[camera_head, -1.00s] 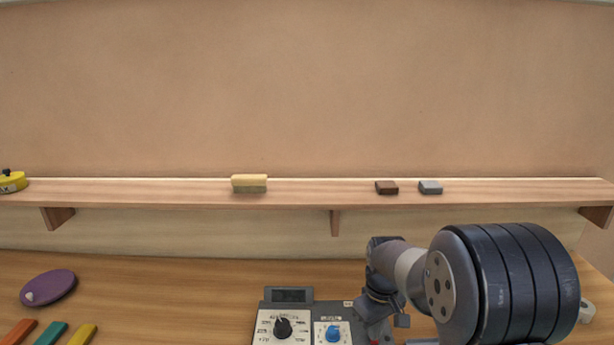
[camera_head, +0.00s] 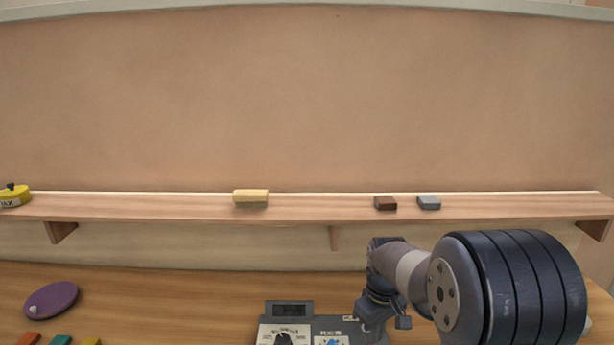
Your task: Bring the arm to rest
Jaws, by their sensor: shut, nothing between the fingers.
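My arm (camera_head: 510,290) comes in from the lower right, its large dark ringed joint close to the camera. A grey link runs left from it to a small dark wrist. My gripper (camera_head: 376,318) hangs at the wrist end, low in the view and just right of the grey control box (camera_head: 288,322). It is shut and empty. Its fingertips are small and hard to make out. It stands in front of the shelf and below it in the picture.
A wooden shelf (camera_head: 320,208) along the wall holds a yellow tin (camera_head: 14,197), a cream block (camera_head: 250,198), a brown block (camera_head: 385,203) and a grey block (camera_head: 429,202). A purple disc (camera_head: 50,301) and coloured bars (camera_head: 60,340) lie at the lower left. Bare table (camera_head: 170,300) lies between.

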